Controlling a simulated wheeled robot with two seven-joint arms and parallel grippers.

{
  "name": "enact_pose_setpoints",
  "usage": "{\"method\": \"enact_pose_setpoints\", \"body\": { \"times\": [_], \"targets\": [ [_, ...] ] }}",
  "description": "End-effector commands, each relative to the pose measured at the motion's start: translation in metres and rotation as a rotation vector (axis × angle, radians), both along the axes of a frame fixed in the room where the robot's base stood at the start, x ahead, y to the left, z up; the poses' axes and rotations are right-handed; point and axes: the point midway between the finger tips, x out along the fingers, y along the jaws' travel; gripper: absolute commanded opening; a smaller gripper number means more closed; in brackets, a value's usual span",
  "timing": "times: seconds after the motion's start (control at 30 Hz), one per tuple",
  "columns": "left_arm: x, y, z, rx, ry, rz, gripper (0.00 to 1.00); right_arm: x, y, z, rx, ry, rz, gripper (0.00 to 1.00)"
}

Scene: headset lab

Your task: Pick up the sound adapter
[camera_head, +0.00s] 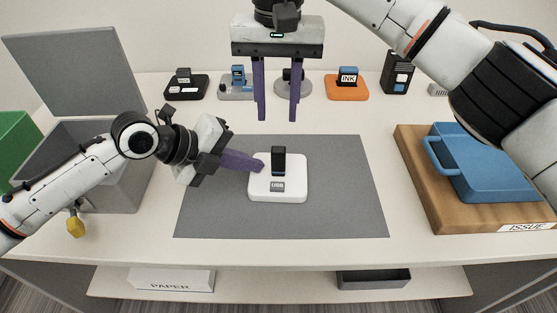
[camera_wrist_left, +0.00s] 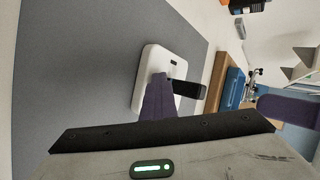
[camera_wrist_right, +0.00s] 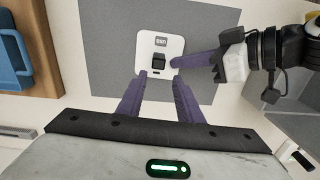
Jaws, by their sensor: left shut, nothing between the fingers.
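A small black upright adapter (camera_head: 278,161), with a bluish lower edge, stands in a white block (camera_head: 294,188) labelled USB on the grey mat (camera_head: 345,205). I cannot read a name on it, so I cannot confirm it is the sound adapter. It also shows in the left wrist view (camera_wrist_left: 188,89) and the right wrist view (camera_wrist_right: 158,63). My left gripper (camera_head: 258,166) is shut and empty, its tips at the block's back left beside the adapter; I cannot tell if they touch. My right gripper (camera_head: 279,119) is open and empty, above and behind the adapter.
Several small devices on stands line the back, including an orange INK stand (camera_head: 347,92). A blue tray (camera_head: 490,178) sits on a wooden board (camera_head: 416,178) marked ISSUE at right. A grey bin (camera_head: 116,192) stands at left. The mat's right part is clear.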

Motion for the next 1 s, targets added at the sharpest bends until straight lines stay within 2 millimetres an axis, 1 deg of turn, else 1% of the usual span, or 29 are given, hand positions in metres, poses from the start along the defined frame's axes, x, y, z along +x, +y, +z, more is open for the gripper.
{"method": "enact_pose_setpoints", "body": {
  "times": [0.1,0.3,0.4,0.57,0.83,1.0],
  "targets": [
    [0.000,0.001,-0.002,0.003,0.003,0.001,0.00,-0.001,-0.003,-0.017,-0.016,0.003,-0.006,0.33],
    [0.000,0.001,-0.001,0.003,0.003,0.001,0.00,-0.001,-0.002,-0.051,-0.013,0.003,-0.003,0.33],
    [0.000,0.001,-0.001,0.003,0.003,0.000,0.00,-0.001,-0.002,-0.062,-0.011,0.002,-0.003,0.33],
    [0.000,0.001,-0.002,0.003,0.003,0.000,0.00,-0.001,-0.002,-0.072,-0.011,0.002,-0.003,0.33],
    [-0.001,0.001,-0.002,0.003,0.003,0.000,0.00,-0.003,-0.003,-0.111,-0.011,0.002,-0.004,0.33],
    [-0.001,0.001,-0.002,0.003,0.003,0.000,0.00,-0.003,-0.003,-0.118,-0.009,0.000,-0.005,0.33]
  ]
}}
